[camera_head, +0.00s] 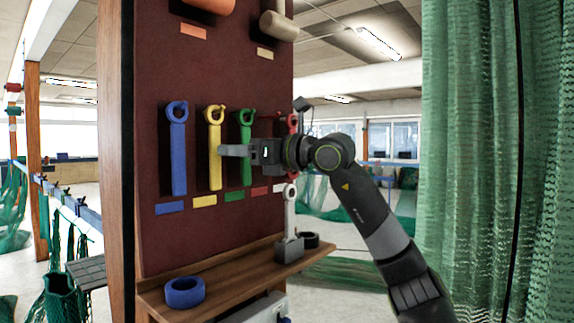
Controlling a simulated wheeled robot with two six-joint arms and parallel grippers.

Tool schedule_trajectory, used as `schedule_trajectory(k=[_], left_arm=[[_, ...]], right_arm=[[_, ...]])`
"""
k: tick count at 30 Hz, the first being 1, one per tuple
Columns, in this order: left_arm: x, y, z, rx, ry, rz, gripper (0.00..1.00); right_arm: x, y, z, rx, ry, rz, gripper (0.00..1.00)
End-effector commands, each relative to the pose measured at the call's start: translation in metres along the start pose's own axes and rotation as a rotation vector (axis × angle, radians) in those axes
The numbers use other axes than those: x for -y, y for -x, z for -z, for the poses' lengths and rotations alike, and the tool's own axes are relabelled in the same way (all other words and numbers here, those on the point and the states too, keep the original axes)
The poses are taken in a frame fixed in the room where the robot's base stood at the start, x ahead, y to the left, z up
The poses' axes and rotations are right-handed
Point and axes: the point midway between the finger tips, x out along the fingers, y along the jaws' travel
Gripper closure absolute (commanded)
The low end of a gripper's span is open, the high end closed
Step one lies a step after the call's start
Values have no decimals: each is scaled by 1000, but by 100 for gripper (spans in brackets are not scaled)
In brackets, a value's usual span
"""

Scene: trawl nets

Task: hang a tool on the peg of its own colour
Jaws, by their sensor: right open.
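A blue tool (178,150), a yellow tool (215,150), a green tool (246,165) and a red tool (292,122) hang on the dark red board (215,60), ring ends up. The red one is mostly hidden behind my right arm. A white tool (290,208) stands upright, ring up, in a grey block (289,249) on the shelf. My right gripper (228,151) is open and points left, in front of the yellow and green tools; I see nothing between its fingers. I cannot make out a white peg. My left gripper is out of view.
Colour labels sit below the tools, among them a blue label (170,208) and a white label (280,187). The wooden shelf (238,283) holds a blue ring (184,292) and a black ring (309,240). A green net (480,150) hangs at the right.

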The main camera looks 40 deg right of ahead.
Motion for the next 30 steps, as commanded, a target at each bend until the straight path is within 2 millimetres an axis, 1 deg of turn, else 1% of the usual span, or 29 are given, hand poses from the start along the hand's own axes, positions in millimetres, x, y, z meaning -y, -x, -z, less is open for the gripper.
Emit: schedule_trajectory(k=[1,12,18,24,30], left_arm=[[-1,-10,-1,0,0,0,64],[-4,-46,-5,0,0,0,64],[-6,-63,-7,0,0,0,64],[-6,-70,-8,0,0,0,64],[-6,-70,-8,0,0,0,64]], right_arm=[[1,9,5,0,4,5,49],[1,68,5,0,1,5,49],[1,94,4,1,0,4,49],[0,108,1,1,0,1,49],[0,110,0,1,-1,-1,49]])
